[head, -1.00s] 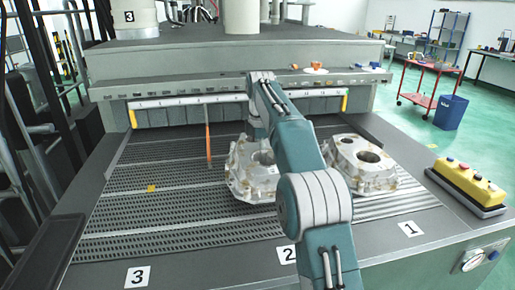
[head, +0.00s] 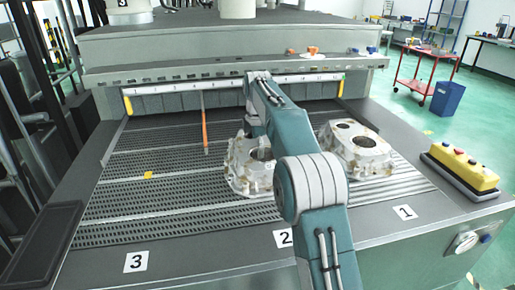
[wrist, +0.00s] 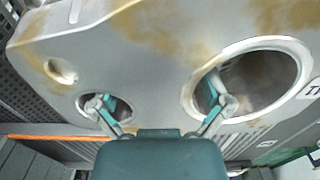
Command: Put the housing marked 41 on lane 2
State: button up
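Two pale metal housings stand on the ribbed bed in the head view. The left housing (head: 240,172) is partly hidden by my arm, and the right housing (head: 357,148) shows two top openings. Their numbers cannot be read there. The wrist view looks closely at a stained housing (wrist: 145,55) with a small and a large hole and a cut-off white label I cannot read. My gripper (wrist: 160,103) has its fingers spread apart, one at each hole; contact is unclear. In the head view the gripper is hidden behind my arm. The lane 2 plate (head: 284,238) is on the front edge.
Number plates 3 (head: 135,261) and 1 (head: 404,212) flank plate 2. An orange rod (head: 204,125) hangs left of the left housing. A yellow button box (head: 463,167) stands on the right edge. The bed's left part is clear except for a small yellow piece (head: 148,175).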

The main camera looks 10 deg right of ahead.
jog(key=shift+w+r, duration=0.15)
jog(key=shift+r, duration=3.6)
jog(key=shift+r, duration=0.1)
